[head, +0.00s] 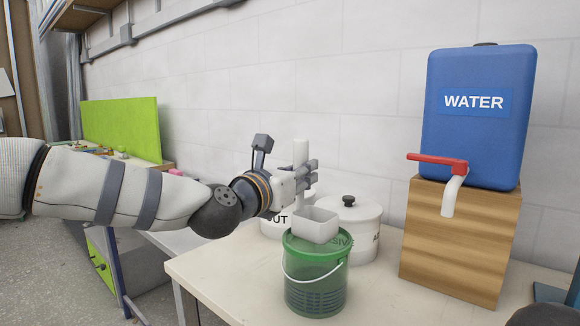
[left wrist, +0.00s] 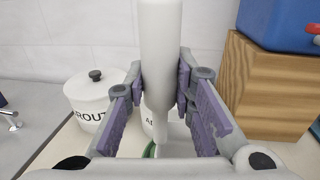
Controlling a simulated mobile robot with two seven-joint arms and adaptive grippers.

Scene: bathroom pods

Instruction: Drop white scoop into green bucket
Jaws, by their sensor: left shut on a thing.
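The white scoop (head: 314,224) is held upright by its handle, with its box-shaped bowl hanging at the rim of the green bucket. My left gripper (head: 304,178) is shut on the scoop's handle, which also shows between the fingers in the left wrist view (left wrist: 159,60). The translucent green bucket (head: 316,290) stands on the table with its wire handle hanging down in front. The bowl overlaps the bucket's back rim in the head view; I cannot tell whether it is inside or above. In the left wrist view only a sliver of green shows. My right gripper is not in view.
White lidded pots, one labelled GROUT (left wrist: 95,98) and another (head: 362,232) beside it, stand behind the bucket. A blue water tank (head: 480,130) with a red tap sits on a wooden block (head: 452,250) at right. The table (head: 225,285) is clear left of the bucket.

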